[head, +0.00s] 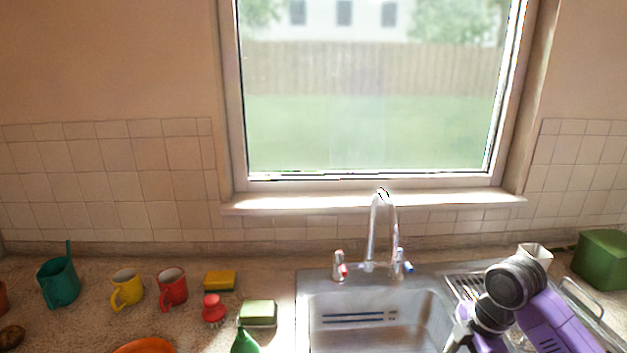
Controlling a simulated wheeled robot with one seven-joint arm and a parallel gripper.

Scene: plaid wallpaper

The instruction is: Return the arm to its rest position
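My arm, purple with dark grey joints, shows at the lower right in the head view, in front of the drying rack. My gripper (458,341) is only partly in view at the bottom edge, near the right side of the sink. Its fingertips are cut off or too small to make out, so I cannot tell whether it is open, shut or holding something.
A sink (375,318) with a tall faucet (372,232) is in the middle. To its left are a sponge (220,280), red mug (172,290), yellow mug (127,289), teal pot (58,281) and green bottle (244,342). A green box (602,258) stands right.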

